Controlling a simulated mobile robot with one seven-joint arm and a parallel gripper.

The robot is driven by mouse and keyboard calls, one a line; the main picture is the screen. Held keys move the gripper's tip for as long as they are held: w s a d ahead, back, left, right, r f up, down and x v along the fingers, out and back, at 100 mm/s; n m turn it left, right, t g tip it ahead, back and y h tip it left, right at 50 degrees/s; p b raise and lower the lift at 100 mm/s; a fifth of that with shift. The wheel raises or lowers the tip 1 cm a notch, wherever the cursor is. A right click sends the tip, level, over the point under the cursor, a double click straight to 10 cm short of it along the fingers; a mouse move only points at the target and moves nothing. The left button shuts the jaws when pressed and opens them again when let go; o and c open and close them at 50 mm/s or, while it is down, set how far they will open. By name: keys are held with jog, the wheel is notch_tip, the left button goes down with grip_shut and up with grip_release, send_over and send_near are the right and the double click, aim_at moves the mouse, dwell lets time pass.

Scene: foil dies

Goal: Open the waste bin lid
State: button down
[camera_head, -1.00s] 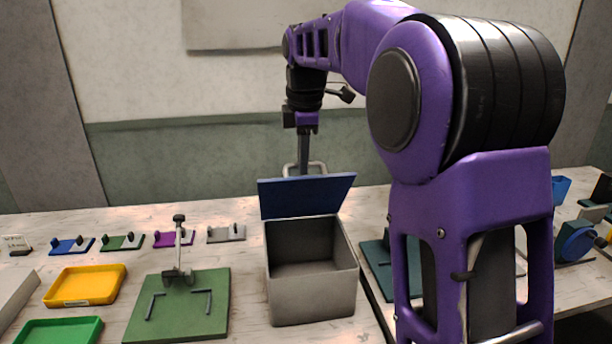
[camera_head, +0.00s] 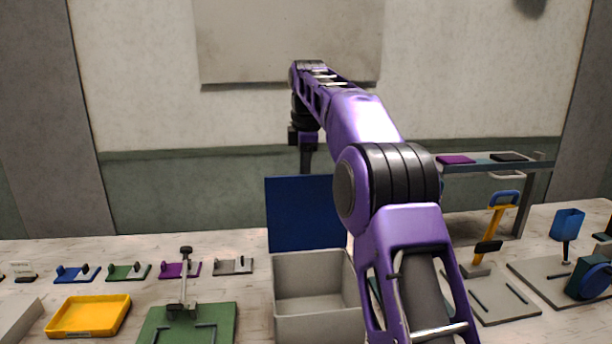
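The waste bin (camera_head: 315,326) is a light grey open-topped box standing on the table in the middle of the view. Its blue lid (camera_head: 295,213) stands about upright at the bin's back edge, so the inside shows. My gripper (camera_head: 306,165) points down just behind the lid's top edge. Its fingertips and the lid's handle are hidden by the lid, so I cannot tell whether it is open or shut, or touching the handle. My purple arm covers the right side of the lid and bin.
A green board (camera_head: 222,315) with an upright metal clamp (camera_head: 184,280) stands left of the bin. A yellow tray (camera_head: 88,316) and several small coloured stands lie farther left. On the right are a raised shelf (camera_head: 475,166) and grey boards with fixtures. The wall is behind.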

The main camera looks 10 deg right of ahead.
jog(key=shift+f, duration=0.1)
jog(key=c, duration=0.9)
grip_release()
